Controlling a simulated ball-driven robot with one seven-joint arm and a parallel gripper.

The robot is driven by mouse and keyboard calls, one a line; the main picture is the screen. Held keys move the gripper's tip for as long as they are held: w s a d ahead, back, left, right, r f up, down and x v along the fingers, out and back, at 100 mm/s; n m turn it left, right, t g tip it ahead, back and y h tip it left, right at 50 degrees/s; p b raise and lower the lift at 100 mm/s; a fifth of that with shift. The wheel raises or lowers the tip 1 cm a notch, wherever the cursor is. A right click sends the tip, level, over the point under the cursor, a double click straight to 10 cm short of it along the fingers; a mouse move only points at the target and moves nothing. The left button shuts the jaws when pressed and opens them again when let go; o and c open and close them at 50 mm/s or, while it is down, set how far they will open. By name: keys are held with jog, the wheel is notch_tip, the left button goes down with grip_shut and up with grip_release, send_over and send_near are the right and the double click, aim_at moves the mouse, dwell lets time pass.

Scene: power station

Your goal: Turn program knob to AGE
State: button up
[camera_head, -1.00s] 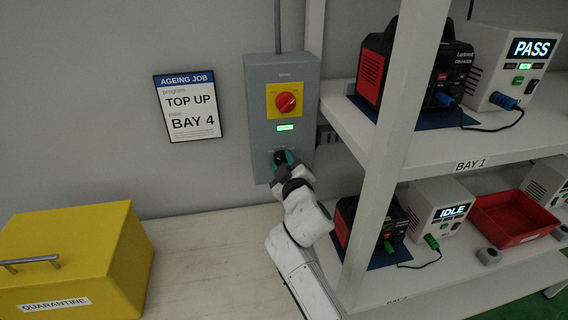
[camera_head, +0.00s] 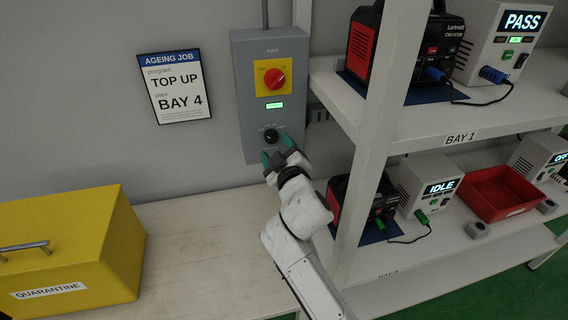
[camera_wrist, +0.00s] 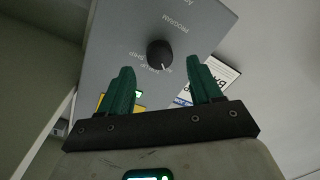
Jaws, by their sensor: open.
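The black program knob (camera_head: 271,136) is on the lower part of the grey control box (camera_head: 248,108) on the wall. In the wrist view the knob (camera_wrist: 159,52) sits between the word PROGRAM and smaller position labels, which are tilted and partly hard to read. A pale mark on the knob points toward the lower right in that view. My gripper (camera_head: 277,150) is open and empty, just below the knob and apart from it. In the wrist view its green fingers (camera_wrist: 161,67) spread either side of the knob without touching it.
A red switch on a yellow plate (camera_head: 259,82) and a green display (camera_head: 274,106) are above the knob. The wall sign (camera_head: 174,86) reads TOP UP, BAY 4. A white shelf (camera_head: 470,145) stands close right. A yellow QUARANTINE box (camera_head: 100,250) is left on the bench.

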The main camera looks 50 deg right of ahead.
jog(key=b+v, duration=0.1)
jog(key=v, duration=0.6)
dwell(0.4)
jog(key=s+a+f+m+g+y, duration=0.1)
jog(key=s+a+f+g+y, duration=0.2)
jog(key=s+f+g, duration=0.2)
jog(key=s+a+f+m+g+y, duration=0.1)
jog(key=s+a+f+g+y, duration=0.2)
jog(key=s+f, duration=0.7)
notch_tip(320, 180, down, 6)
jog(key=shift+s+a+f+g, duration=0.25)
jog(key=shift+s+a+g, duration=0.25)
jog(key=shift+g, duration=0.4)
jog(key=s+a+f+g+y, duration=0.1)
jog(key=s, duration=0.2)
jog(key=s+a+f+g+y, duration=0.1)
jog(key=s+a, duration=0.1)
jog(key=s, duration=0.1)
jog(key=s+a+f+g+y, duration=0.1)
jog(key=s+a+f+g, duration=0.1)
jog(key=s, duration=0.1)
jog(key=shift+s, duration=0.3)
jog(key=shift+c, duration=0.4)
